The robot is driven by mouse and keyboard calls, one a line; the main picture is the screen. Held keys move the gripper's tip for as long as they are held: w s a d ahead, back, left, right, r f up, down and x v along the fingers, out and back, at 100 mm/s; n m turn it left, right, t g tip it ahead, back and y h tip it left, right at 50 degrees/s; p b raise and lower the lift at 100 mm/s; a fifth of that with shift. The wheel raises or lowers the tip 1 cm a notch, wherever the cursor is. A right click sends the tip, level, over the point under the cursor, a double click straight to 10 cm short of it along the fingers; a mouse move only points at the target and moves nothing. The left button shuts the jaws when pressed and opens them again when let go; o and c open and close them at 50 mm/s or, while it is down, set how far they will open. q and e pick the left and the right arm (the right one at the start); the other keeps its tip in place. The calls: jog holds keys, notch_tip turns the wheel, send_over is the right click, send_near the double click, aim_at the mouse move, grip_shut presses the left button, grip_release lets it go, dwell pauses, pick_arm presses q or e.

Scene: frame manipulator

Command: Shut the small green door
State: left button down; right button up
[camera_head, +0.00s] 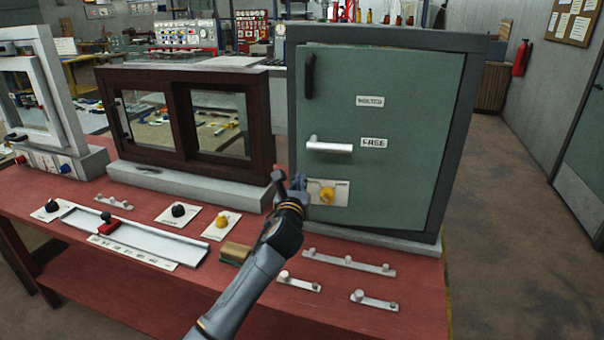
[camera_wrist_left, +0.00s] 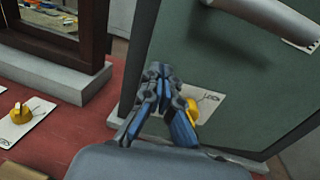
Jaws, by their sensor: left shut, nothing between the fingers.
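The small green door (camera_head: 410,125) fills the front of a dark grey cabinet (camera_head: 480,70) on the right of the table in the head view. It looks nearly flush with the frame; whether it is fully shut I cannot tell. It bears a black upright handle (camera_head: 309,75), a silver lever handle (camera_head: 330,146) and a yellow knob (camera_head: 327,195). The door also shows in the left wrist view (camera_wrist_left: 240,85). My left gripper (camera_head: 291,183) is shut and empty, in front of the door's lower left, beside the yellow knob (camera_wrist_left: 192,109). Contact with the door is unclear. My right gripper is not seen.
A brown sliding-window frame (camera_head: 185,83) stands left of the cabinet, with a white frame (camera_head: 72,110) farther left. A slider panel (camera_head: 140,238), knob plates and pegged strips (camera_head: 350,262) lie on the red table (camera_head: 240,300). Floor right of the table is clear.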

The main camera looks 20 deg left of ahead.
aim_at(304, 169)
pick_arm(q)
jog(key=shift+w+a, duration=0.2)
jog(key=shift+w, duration=1.3)
jog(key=shift+w, duration=0.1)
